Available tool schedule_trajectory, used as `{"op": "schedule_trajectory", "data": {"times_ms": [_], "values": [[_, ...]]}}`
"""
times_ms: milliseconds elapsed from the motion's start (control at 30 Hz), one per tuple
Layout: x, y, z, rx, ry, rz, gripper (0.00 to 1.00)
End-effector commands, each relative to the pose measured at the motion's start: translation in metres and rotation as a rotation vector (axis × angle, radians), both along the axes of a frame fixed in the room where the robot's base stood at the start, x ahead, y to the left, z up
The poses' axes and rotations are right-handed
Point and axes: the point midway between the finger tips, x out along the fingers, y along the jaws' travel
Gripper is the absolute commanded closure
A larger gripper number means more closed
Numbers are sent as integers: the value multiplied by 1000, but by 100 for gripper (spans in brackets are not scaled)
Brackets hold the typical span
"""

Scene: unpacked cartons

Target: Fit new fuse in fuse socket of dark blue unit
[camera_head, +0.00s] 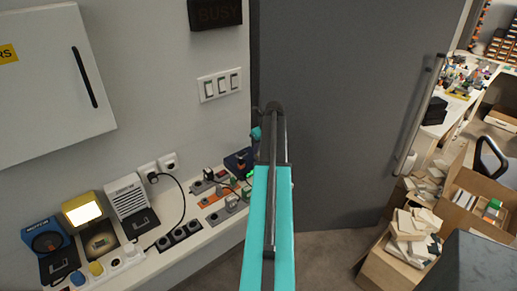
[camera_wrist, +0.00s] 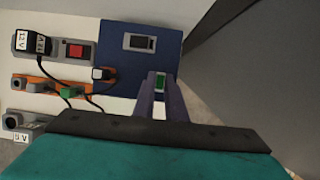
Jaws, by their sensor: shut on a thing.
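The dark blue unit (camera_wrist: 117,78) lies at the top middle of the wrist view, with a grey-framed dark slot (camera_wrist: 139,42) on its upper part. I cannot tell whether that slot is the fuse socket or is empty. My gripper (camera_wrist: 161,92) has its purple fingers shut on a small green piece, seemingly the fuse (camera_wrist: 160,82). The fuse is over the lower right part of the unit, below and right of the slot. Its height above the unit is unclear. In the head view the unit (camera_head: 235,163) shows beside my arm, which hides part of it.
A black plug (camera_wrist: 103,74) with a cable sits at the unit's left edge. Left of it are a grey strip with a red switch (camera_wrist: 76,50) and an orange strip (camera_wrist: 24,82). A grey door or panel (camera_head: 340,100) stands close on the right. Cartons (camera_head: 395,270) stand far right.

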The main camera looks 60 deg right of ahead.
Motion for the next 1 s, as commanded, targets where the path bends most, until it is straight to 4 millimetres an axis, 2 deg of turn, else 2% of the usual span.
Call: {"op": "schedule_trajectory", "data": {"times_ms": [933,967,1000], "values": [[0,0,-6,0,0,-1,100],[0,0,-6,0,0,-1,85],[0,0,-6,0,0,-1,79]]}}
